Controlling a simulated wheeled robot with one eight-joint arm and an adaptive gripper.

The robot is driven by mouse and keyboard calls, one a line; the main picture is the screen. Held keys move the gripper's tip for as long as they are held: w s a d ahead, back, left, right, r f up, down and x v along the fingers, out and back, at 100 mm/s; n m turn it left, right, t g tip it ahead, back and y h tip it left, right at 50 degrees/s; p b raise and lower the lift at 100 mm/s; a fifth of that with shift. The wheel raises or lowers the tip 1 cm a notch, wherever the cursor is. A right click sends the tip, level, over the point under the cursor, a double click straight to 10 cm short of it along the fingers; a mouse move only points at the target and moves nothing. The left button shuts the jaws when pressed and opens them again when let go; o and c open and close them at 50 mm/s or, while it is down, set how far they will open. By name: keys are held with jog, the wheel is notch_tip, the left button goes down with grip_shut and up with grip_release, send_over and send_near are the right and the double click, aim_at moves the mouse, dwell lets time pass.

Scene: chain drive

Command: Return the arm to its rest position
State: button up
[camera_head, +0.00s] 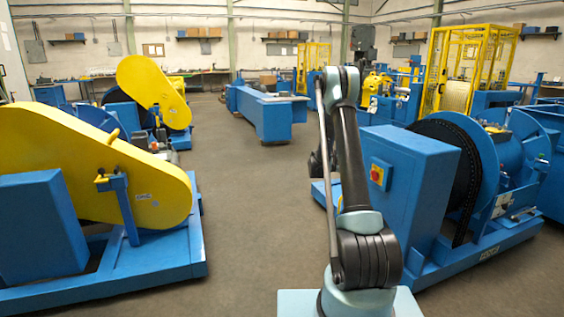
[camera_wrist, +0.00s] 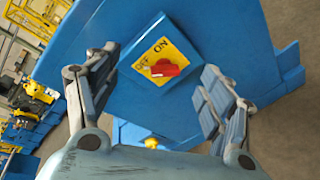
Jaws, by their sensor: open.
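My arm (camera_head: 355,160) rises from my base at the lower middle of the head view and bends over at an elbow near the top. Beyond the fingers is a red rotary switch (camera_wrist: 165,69) on a yellow plate (camera_wrist: 180,45) marked OFF and ON. The fingers appear apart from the switch. The same switch shows on the blue cabinet in the head view (camera_head: 377,175).
The blue cabinet (camera_head: 415,165) stands close to the right of my arm, beside a large chain wheel (camera_head: 440,135). A machine with a yellow guard (camera_head: 90,150) stands at left. A long blue bench (camera_head: 265,112) stands farther back. The floor (camera_head: 240,200) between the machines is clear.

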jog(key=s+a+r+m+g+y, duration=0.15)
jog(key=s+r, duration=0.25)
jog(key=s, duration=0.6)
jog(key=s+a+r+m+y, duration=0.25)
jog(key=s+r, duration=0.25)
jog(key=s, duration=0.4)
jog(key=s+a+r+m+y, duration=0.2)
jog(key=s+a+r+y, duration=0.15)
jog(key=s, duration=0.65)
jog(key=s+a+f+m+y, duration=0.1)
jog(key=s+a, duration=0.3)
jog(key=s, duration=0.6)
jog(key=s+a+f+m+y, duration=0.1)
jog(key=s+a+f+y, duration=0.2)
jog(key=s, duration=0.6)
jog(key=s+a+f+m+g+y, duration=0.1)
jog(key=s+a+f, duration=0.3)
jog(key=s, duration=0.6)
jog(key=shift+s+a+f+m+y, duration=0.25)
jog(key=shift+s+a+m+y, duration=0.05)
jog(key=shift+a+m+y, duration=0.35)
jog(key=shift+o, duration=0.6)
jog(key=shift+s+a+f, duration=0.2)
jog(key=shift+s+a, duration=0.05)
jog(key=o, duration=0.5)
jog(key=shift+s+a+f, duration=0.1)
